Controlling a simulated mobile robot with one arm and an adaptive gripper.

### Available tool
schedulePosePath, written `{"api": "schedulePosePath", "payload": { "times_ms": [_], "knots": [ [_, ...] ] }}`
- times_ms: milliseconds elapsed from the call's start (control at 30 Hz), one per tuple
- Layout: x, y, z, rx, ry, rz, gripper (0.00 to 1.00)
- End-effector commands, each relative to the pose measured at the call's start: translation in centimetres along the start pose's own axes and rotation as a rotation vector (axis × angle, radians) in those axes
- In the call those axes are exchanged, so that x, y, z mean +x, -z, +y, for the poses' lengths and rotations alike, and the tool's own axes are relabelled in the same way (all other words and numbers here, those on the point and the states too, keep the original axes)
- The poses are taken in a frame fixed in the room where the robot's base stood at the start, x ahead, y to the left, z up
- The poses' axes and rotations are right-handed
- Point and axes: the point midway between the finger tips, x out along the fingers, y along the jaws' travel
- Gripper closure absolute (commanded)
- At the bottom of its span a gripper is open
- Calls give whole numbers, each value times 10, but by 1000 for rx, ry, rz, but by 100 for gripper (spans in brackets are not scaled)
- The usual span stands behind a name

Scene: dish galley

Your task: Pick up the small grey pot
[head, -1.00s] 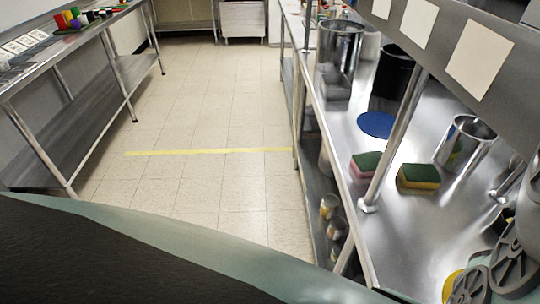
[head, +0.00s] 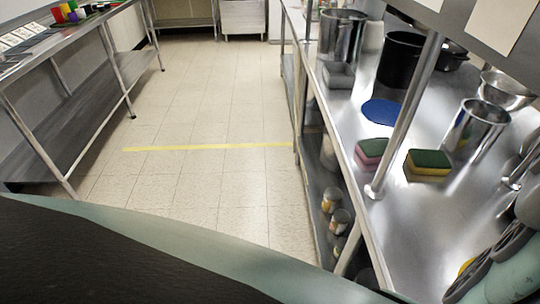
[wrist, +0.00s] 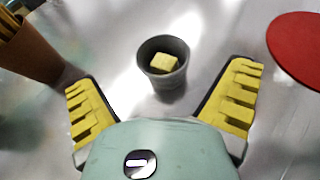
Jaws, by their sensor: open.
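The small grey pot (wrist: 164,81) stands upright on the metal surface in the wrist view, with a pale yellow block (wrist: 163,62) inside it. My gripper (wrist: 162,76) is open, its two yellow-padded fingers spread wide to the left and right of the pot in the picture. Neither finger appears to touch it. I cannot pick out this pot in the head view, where part of my arm fills the lower right corner.
In the wrist view, a brown holder with sticks (wrist: 28,50) is close on the left and a red round mat (wrist: 300,45) lies right. In the head view, the steel counter holds sponges (head: 428,165), a blue mat (head: 381,111) and a steel pot (head: 475,130); a post (head: 405,118) rises at its front.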

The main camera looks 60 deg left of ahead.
Motion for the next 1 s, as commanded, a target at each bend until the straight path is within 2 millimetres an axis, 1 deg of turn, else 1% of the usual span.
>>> {"api": "schedulePosePath", "payload": {
  "times_ms": [167,500,633,767,1000],
  "knots": [
    [6,0,0,1,0,0,0],
    [39,4,-3,4,2,-1,0],
    [49,4,-4,1,4,-2,0],
    [54,5,-3,1,0,-1,0],
    [54,5,-3,1,-1,-1,0]
  ]
}}
